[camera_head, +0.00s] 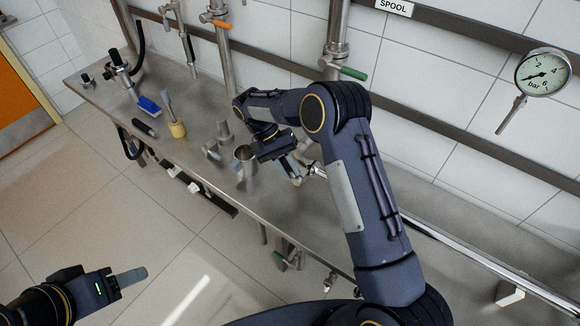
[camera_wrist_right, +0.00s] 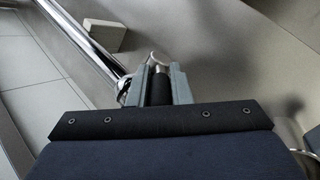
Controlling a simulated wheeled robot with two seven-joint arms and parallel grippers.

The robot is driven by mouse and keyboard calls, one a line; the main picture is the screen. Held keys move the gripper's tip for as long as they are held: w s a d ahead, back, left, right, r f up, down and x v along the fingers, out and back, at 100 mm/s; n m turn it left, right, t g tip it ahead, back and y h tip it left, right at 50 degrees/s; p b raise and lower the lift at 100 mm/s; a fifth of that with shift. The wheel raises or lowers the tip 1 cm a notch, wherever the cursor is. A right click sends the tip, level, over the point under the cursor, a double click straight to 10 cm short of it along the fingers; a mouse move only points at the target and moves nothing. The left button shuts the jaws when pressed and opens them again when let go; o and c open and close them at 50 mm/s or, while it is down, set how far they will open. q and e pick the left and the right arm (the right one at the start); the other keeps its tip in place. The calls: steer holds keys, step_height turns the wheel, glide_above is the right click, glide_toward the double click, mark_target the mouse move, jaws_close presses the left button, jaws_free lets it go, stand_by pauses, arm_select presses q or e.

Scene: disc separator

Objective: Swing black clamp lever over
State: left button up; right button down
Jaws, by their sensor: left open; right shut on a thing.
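My right gripper (camera_wrist_right: 156,88) is shut on the black clamp lever (camera_wrist_right: 159,86), whose black grip sits between the two grey fingers in the right wrist view. A pale metal end with a thin hook-like part shows just beyond the fingertips. In the head view the right gripper (camera_head: 291,167) is low over the steel bench, beside a shiny metal fitting (camera_head: 316,170). The lever is mostly hidden there by the gripper. My left gripper (camera_head: 130,277) is open and empty at the lower left, over the floor and away from the bench.
The steel bench (camera_head: 195,120) runs along the tiled wall. Pipes with green and orange handles and a gauge (camera_head: 543,73) are behind.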

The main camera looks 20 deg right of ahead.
stand_by(0.3)
steer(key=c, duration=1.3)
jaws_free()
steer(key=shift+w, duration=0.1)
steer(key=shift+b+v, duration=0.8)
steer(key=shift+v, duration=3.1)
steer(key=shift+c, duration=0.5)
